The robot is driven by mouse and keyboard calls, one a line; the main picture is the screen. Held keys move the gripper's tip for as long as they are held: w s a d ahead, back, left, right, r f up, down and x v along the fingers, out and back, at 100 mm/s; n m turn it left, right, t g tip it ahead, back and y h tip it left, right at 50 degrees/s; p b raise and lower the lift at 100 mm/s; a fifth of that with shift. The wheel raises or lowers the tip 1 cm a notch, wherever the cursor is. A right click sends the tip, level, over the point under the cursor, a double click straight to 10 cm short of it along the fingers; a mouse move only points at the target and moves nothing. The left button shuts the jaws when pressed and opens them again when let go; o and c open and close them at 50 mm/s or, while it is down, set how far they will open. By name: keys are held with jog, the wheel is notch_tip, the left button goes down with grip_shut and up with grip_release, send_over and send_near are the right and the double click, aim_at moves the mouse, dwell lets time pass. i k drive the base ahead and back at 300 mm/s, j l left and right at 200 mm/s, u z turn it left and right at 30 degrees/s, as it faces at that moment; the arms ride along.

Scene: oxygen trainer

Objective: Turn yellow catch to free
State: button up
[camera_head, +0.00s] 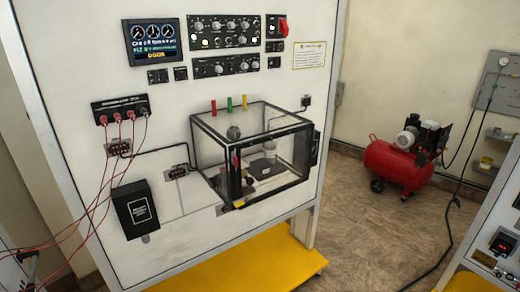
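A clear glass box with a black frame (303,152) stands out from the white panel. A small yellow piece (239,204) sits at the front lower corner of the box. A yellow upright tag (246,102) stands above the box's top edge, beside a green tag (229,103) and a red tag (213,106). I cannot tell for certain which yellow part is the catch, nor how it is turned. Small items inside the box are hard to make out. My gripper is not in view.
The white panel carries a gauge screen (153,43), knob modules (225,31), a red switch (283,26) and a black box (140,209). Red cables hang at the left. A yellow base (250,262) juts out below. A red compressor (395,162) stands right; floor between is mostly clear.

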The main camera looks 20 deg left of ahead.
aim_at(238, 203)
jog(key=k+l+u, duration=0.5)
jog(key=k, duration=0.3)
